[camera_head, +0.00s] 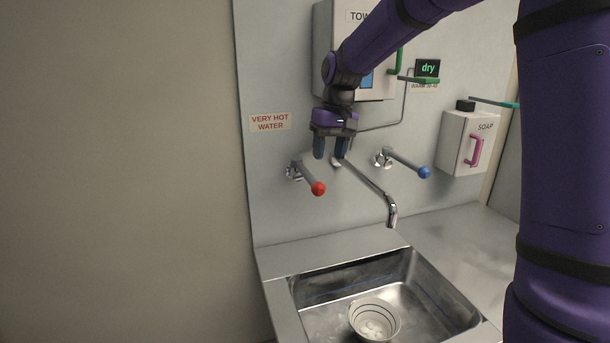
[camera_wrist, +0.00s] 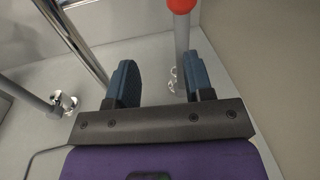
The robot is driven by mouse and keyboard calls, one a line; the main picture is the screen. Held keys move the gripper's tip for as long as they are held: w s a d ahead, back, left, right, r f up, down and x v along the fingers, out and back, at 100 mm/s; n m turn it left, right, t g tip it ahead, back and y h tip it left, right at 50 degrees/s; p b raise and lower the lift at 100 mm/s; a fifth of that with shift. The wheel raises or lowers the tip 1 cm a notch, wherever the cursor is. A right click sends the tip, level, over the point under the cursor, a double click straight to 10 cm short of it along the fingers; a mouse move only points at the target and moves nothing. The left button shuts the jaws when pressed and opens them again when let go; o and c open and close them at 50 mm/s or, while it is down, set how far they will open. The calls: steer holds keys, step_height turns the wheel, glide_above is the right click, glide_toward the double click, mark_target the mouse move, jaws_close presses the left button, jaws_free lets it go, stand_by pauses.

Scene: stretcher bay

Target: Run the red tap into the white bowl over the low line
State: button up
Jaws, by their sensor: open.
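The red tap (camera_head: 305,180) is a grey lever with a red ball end, on the wall left of the spout (camera_head: 373,186). My gripper (camera_head: 331,158) is open and empty, above and just right of the red lever. In the wrist view the red tap's lever (camera_wrist: 182,35) passes close by one finger of my gripper (camera_wrist: 160,85); I cannot tell whether they touch. The white bowl (camera_head: 392,318), with dark lines inside, stands in the steel sink below the spout. Pale round shapes show at its bottom. No water stream shows.
The blue tap (camera_head: 408,164) is right of the spout. A "VERY HOT WATER" sign (camera_head: 270,122) is above the red tap. A towel box (camera_head: 325,45), a small display reading "dry" (camera_head: 427,68) and a soap box (camera_head: 464,142) hang on the wall. The sink (camera_head: 430,308) is otherwise empty.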

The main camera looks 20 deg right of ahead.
mark_target(313, 178)
steer(key=shift+m+y, duration=0.3)
steer(key=shift+y, duration=0.1)
steer(key=shift+w+a+f, duration=0.1)
steer(key=shift+a+f, duration=0.5)
steer(key=shift+f, duration=0.5)
steer(key=shift+w+a+f, duration=0.1)
steer(key=shift+a+f, duration=0.45)
steer(key=shift+f, duration=0.5)
steer(key=shift+a+f, duration=0.6)
steer(key=shift+f, duration=0.5)
jaws_close()
